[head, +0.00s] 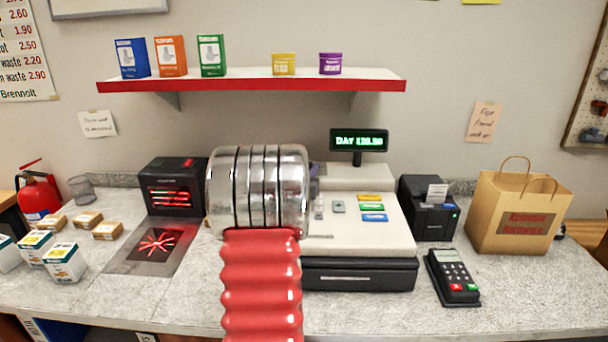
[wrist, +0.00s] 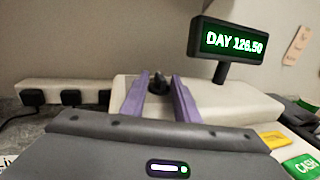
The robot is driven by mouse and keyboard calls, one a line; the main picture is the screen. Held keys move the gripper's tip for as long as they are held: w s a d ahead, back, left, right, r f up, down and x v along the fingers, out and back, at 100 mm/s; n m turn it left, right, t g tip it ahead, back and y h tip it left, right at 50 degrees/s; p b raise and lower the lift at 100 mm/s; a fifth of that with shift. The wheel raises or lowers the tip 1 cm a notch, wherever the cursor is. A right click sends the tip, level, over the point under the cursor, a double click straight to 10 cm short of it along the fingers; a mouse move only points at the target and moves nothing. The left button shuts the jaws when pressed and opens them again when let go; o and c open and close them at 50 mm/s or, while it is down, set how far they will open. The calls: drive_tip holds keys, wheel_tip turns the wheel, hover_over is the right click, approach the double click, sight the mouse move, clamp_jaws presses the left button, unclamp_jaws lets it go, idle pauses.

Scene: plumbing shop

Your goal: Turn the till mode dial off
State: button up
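The cream till (head: 375,225) stands on the counter, its left part hidden behind my arm in the head view. A small dark knob, which looks like the mode dial (wrist: 158,82), shows in the wrist view on the till's top. My gripper (wrist: 160,80) has two purple fingers spread apart, with the dial between or just beyond their tips. I cannot tell whether either finger touches it. The dial's setting is not readable. The till's display (head: 359,141) is lit green and reads DAY and an amount; it also shows in the wrist view (wrist: 232,43).
A black receipt printer (head: 428,212), card reader (head: 452,277) and paper bag (head: 520,215) stand right of the till. A black scanner (head: 170,190) is to the left. A power strip with plugs (wrist: 60,92) lies behind. A red-edged shelf (head: 250,83) hangs above.

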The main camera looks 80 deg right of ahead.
drive_tip(key=a, duration=1.3)
drive_tip(key=shift+w+a, duration=0.25)
drive_tip(key=shift+a, duration=0.1)
drive_tip(key=shift+w+a+r+m, duration=0.2)
drive_tip(key=shift+a+r+m, duration=0.05)
drive_tip(key=shift+a+m, duration=0.05)
drive_tip(key=w+a+f+m+t+y, duration=0.1)
drive_tip(key=w+a+m+y, duration=0.3)
drive_tip(key=a, duration=1.6)
drive_tip(key=w+a+f+m+t+y, duration=0.1)
drive_tip(key=w+a+m+t+y, duration=0.2)
drive_tip(key=a, duration=1.7)
drive_tip(key=w+a+f+m+t+y, duration=0.1)
drive_tip(key=w+a+m+y, duration=0.3)
drive_tip(key=a+m+y, duration=0.6)
drive_tip(key=a+t+y, duration=0.1)
drive_tip(key=a, duration=0.9)
drive_tip(key=shift+w+a+f, duration=0.3)
drive_tip(key=shift+w+f, duration=0.05)
